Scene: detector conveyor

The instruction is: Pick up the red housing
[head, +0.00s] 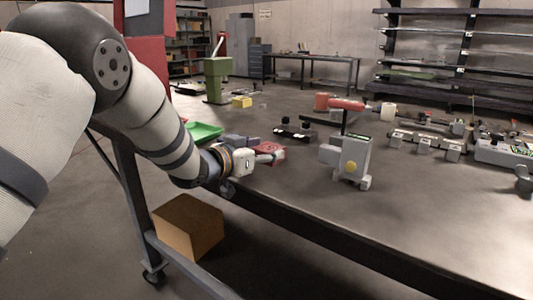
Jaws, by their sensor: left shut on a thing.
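The red housing (268,147) is a small red part near the left front edge of the dark table, at the fingers of my left gripper (270,157). My left arm comes in from the left and reaches over the table edge. The left gripper is shut on the red housing, and its fingers hide part of it. The housing looks low, at or just above the table top; I cannot tell if it touches. My right gripper is not in view.
A green tray (204,132) and grey blocks (236,140) lie behind the gripper. Several metal parts fill the table's right back (425,140). A cardboard box (188,226) sits below.

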